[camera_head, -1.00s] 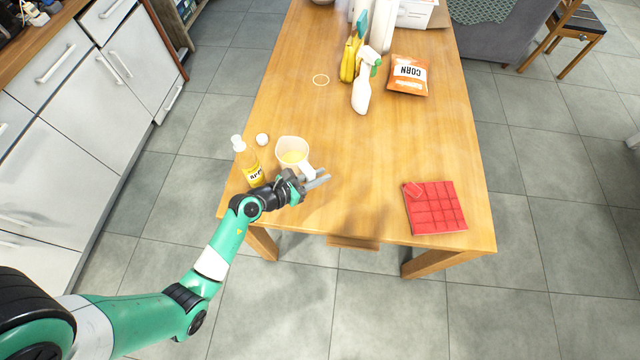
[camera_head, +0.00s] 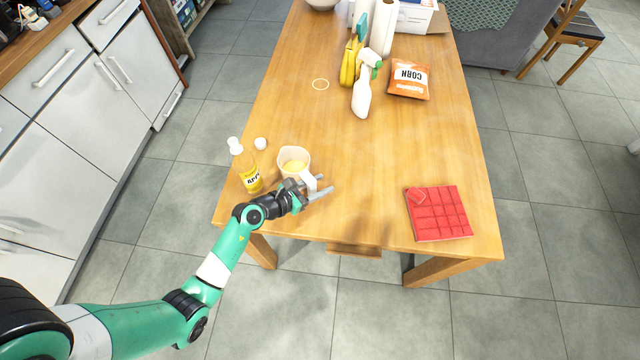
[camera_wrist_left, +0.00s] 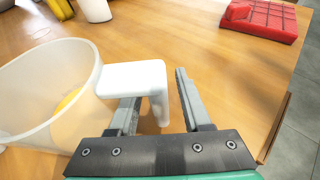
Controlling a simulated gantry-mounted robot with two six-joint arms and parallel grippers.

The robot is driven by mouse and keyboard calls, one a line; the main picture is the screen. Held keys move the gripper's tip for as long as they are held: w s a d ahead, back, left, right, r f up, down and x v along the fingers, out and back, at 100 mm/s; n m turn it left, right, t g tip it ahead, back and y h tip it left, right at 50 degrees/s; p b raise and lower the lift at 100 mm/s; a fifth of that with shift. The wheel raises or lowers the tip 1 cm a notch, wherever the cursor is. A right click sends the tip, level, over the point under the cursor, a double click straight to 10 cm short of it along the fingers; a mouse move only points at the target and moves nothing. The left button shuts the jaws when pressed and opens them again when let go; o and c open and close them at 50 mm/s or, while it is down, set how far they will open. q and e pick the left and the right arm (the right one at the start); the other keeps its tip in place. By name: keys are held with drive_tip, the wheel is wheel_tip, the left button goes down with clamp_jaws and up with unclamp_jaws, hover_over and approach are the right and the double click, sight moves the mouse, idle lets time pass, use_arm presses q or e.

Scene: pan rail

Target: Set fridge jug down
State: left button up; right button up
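The jug (camera_head: 293,160), a pale translucent vessel with yellow contents, appears to stand upright on the wooden table near its front left edge. It also shows at the left of the left wrist view (camera_wrist_left: 45,90). Its white handle (camera_wrist_left: 135,76) points toward my left gripper (camera_head: 318,188). In the left wrist view that gripper (camera_wrist_left: 158,102) is open. The handle is between its fingers, with a clear gap to the right finger. Contact with the left finger cannot be told. My right gripper is not in view.
A yellow bottle (camera_head: 249,172) stands close left of the jug, with a small white cap (camera_head: 260,143) behind it. A red block-patterned slab (camera_head: 438,213) lies at front right. A spray bottle (camera_head: 361,96) and corn bag (camera_head: 409,79) are farther back. The table's middle is clear.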

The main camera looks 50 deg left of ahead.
use_arm(q)
drive_tip(key=shift+s+r, duration=0.15)
drive_tip(key=shift+r, duration=0.1)
drive_tip(key=p+v, duration=0.3)
drive_tip(key=v, duration=0.8)
drive_tip(key=shift+s+p, duration=0.3)
drive_tip(key=shift+s, duration=0.05)
drive_tip(key=shift+r, duration=0.15)
